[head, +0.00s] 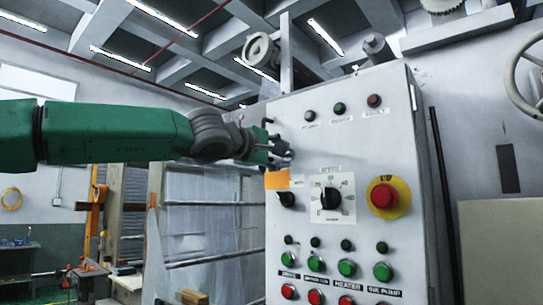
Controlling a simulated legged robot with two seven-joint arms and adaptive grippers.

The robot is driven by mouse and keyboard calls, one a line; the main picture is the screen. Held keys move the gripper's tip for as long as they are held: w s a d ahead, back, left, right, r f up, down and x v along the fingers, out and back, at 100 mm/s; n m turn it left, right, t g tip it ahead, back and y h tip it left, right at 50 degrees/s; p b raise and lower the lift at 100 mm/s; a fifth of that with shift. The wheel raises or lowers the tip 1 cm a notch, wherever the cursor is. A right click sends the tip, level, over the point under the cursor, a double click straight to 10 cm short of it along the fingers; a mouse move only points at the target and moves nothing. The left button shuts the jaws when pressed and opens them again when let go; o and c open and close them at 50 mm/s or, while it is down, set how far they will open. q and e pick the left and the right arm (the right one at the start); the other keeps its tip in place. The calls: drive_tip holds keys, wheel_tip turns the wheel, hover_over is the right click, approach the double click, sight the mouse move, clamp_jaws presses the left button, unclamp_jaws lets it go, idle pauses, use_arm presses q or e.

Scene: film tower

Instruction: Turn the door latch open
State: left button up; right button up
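A light grey control cabinet (345,120) with a panel of lamps, buttons and knobs fills the right of the view. My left arm comes in from the left, and my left gripper (278,149) is at the cabinet's upper left edge, its dark fingers in front of the panel face. I cannot tell whether the fingers touch the cabinet or how far apart they are. I cannot make out a door latch clearly; a small part by the fingertips is mostly hidden by them. An orange patch (277,180) shows just below the fingers. My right gripper is out of view.
A black dial knob (330,198), a red stop button on a yellow base (383,196) and rows of green and red buttons are on the panel. A handwheel (261,50) rises behind the cabinet. Wooden frames with translucent sheeting (200,222) stand left of it.

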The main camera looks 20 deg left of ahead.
use_arm(q)
drive_tip(key=v, duration=1.1)
drive_tip(key=shift+a+f, duration=0.15)
drive_tip(key=shift+s, duration=0.1)
